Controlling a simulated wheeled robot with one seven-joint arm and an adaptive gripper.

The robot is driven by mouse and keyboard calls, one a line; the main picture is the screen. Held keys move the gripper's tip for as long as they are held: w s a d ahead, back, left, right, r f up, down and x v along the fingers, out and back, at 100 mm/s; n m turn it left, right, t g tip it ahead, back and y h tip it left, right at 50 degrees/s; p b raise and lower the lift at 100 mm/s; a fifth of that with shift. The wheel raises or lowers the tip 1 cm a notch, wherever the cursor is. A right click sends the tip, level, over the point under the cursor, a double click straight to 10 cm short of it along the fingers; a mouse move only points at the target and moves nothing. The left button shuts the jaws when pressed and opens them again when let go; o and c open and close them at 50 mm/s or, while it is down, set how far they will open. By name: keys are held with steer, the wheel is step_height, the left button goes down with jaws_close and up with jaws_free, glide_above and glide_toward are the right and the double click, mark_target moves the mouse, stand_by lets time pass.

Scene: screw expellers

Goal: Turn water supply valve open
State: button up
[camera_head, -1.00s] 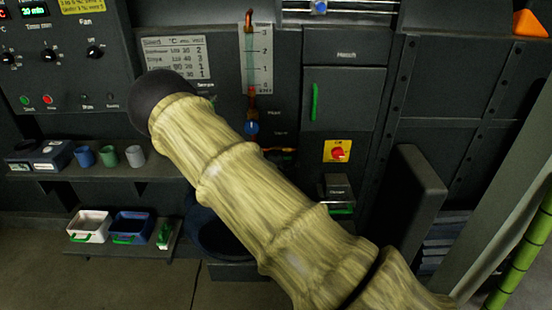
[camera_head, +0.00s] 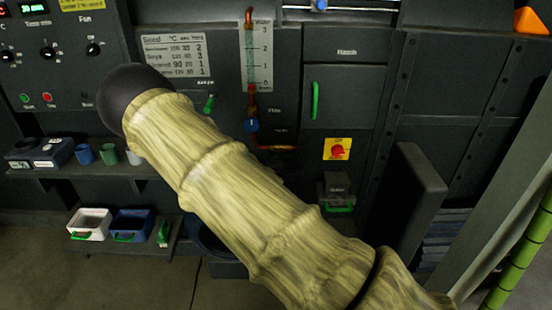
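A vertical sight gauge (camera_head: 257,56) with a numbered scale is on the dark machine panel, top middle. Below it hangs a small blue knob or valve (camera_head: 252,126), just right of my arm. A red-and-orange lever (camera_head: 278,148) sits below that knob, near a small label too blurred to read. A short green handle (camera_head: 209,103) shows just above my arm. I cannot tell which of these is the water supply valve. My bamboo-textured arm, ending in a dark rounded part, crosses the view from lower right to upper left. My gripper fingers are not visible.
A hatch (camera_head: 343,94) with a green handle and a red knob on a yellow plate (camera_head: 337,149) are right of the gauge. A control panel (camera_head: 52,48) is upper left. Cups (camera_head: 108,154) and a white bin (camera_head: 90,223) sit on shelves. A dark upright block (camera_head: 412,195) stands at right.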

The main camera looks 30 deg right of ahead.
steer(key=shift+v, duration=3)
